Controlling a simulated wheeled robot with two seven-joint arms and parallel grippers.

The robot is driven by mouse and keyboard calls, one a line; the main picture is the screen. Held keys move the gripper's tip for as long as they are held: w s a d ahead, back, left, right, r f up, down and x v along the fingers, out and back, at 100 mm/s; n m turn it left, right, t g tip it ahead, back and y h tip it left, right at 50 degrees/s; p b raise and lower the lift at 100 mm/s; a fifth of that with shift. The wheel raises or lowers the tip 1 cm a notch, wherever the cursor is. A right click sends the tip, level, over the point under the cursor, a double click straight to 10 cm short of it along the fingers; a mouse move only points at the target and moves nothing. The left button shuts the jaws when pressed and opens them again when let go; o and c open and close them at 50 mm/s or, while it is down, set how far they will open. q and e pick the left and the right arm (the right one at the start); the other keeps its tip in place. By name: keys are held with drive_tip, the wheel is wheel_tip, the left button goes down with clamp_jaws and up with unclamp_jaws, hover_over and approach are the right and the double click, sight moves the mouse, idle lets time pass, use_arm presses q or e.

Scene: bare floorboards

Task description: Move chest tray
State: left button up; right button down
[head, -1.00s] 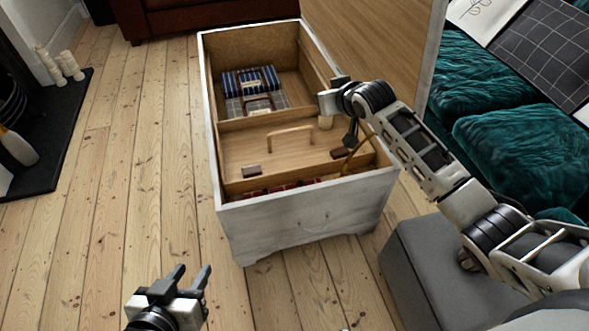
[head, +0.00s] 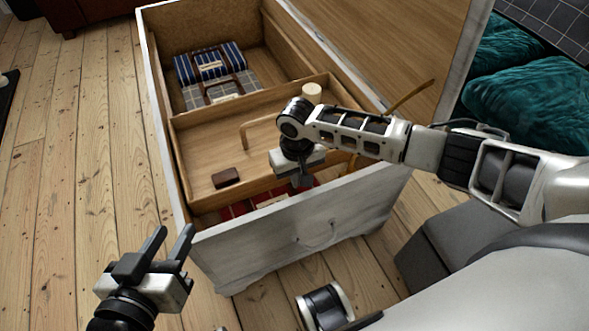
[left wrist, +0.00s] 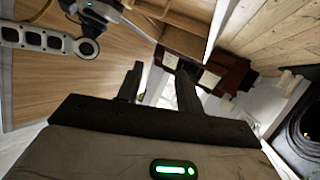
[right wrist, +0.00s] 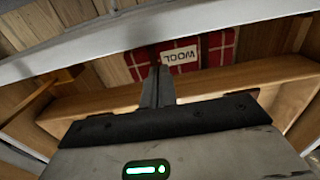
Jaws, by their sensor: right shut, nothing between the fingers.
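The white chest (head: 300,235) stands open, its lid raised on the right. A wooden tray (head: 205,155) with a bar handle (head: 250,130) sits inside its near part. My right gripper (head: 303,182) is shut and empty, fingers pointing down at the tray's near wall. In the right wrist view its closed fingers (right wrist: 157,85) overlap that wall (right wrist: 225,82); whether they touch it I cannot tell. My left gripper (head: 170,243) is open and empty, outside the chest's near left corner. In the left wrist view its fingers (left wrist: 155,85) are apart.
A red plaid "WOOL" blanket (right wrist: 200,52) lies between the tray's near wall and the chest front. Folded blankets (head: 210,65) fill the far part. The tray holds a dark block (head: 226,178) and a cream cylinder (head: 312,92).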

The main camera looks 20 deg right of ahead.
use_arm(q)
drive_tip(key=shift+w+d+r+n+t+h+b, duration=0.25)
drive_tip(key=shift+d+r+n+t+h+b, duration=0.45)
drive_tip(key=shift+b, duration=1.2)
use_arm(e)
drive_tip(key=shift+w+a+f, duration=0.1)
drive_tip(key=shift+w+f, duration=1.95)
drive_tip(key=shift+f, duration=0.1)
use_arm(q)
drive_tip(key=shift+r, duration=0.1)
